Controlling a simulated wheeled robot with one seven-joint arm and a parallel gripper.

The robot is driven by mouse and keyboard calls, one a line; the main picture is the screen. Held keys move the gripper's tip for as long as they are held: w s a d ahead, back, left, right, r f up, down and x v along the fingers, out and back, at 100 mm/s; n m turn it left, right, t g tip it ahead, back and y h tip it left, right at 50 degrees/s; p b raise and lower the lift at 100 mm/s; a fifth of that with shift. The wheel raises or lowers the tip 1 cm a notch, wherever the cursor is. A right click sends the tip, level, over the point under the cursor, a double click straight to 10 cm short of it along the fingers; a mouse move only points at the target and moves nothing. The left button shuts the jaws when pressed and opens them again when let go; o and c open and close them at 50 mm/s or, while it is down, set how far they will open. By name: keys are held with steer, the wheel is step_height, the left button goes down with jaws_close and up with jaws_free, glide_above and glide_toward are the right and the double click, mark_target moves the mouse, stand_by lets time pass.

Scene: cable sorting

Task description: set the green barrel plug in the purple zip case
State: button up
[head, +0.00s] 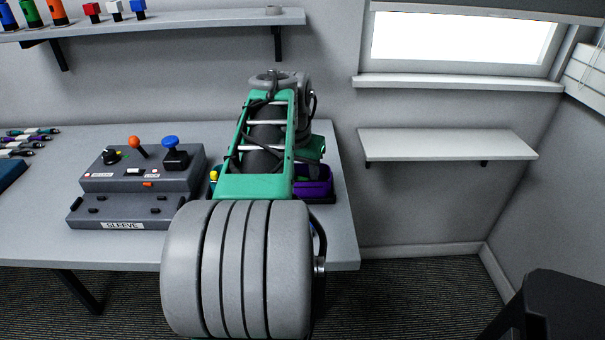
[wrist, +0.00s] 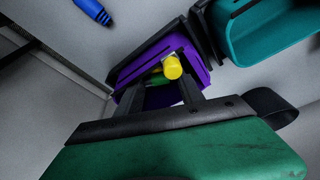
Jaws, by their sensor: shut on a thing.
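The purple zip case (head: 318,188) stands on the table near its right end, partly hidden by my arm. In the wrist view the purple case (wrist: 198,52) is open, straight ahead of my gripper (wrist: 158,88). The two dark fingers reach to the case opening and are shut on the green barrel plug (wrist: 159,97), of which only a little shows between them. A yellow cylinder end (wrist: 172,67) shows at the right finger, over the case opening. Whether the plug touches the case inside is hidden.
A teal case (wrist: 262,35) stands beside the purple one. A blue plug (wrist: 93,12) lies apart from the cases. A grey control box (head: 140,168) with a joystick and a sleeve tray (head: 125,210) stand left of my arm. Several cables (head: 25,140) lie at far left.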

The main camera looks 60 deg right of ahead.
steer(key=o, duration=1.3)
steer(key=p+v, duration=0.5)
steer(key=v, duration=0.8)
steer(key=shift+d+r, duration=0.1)
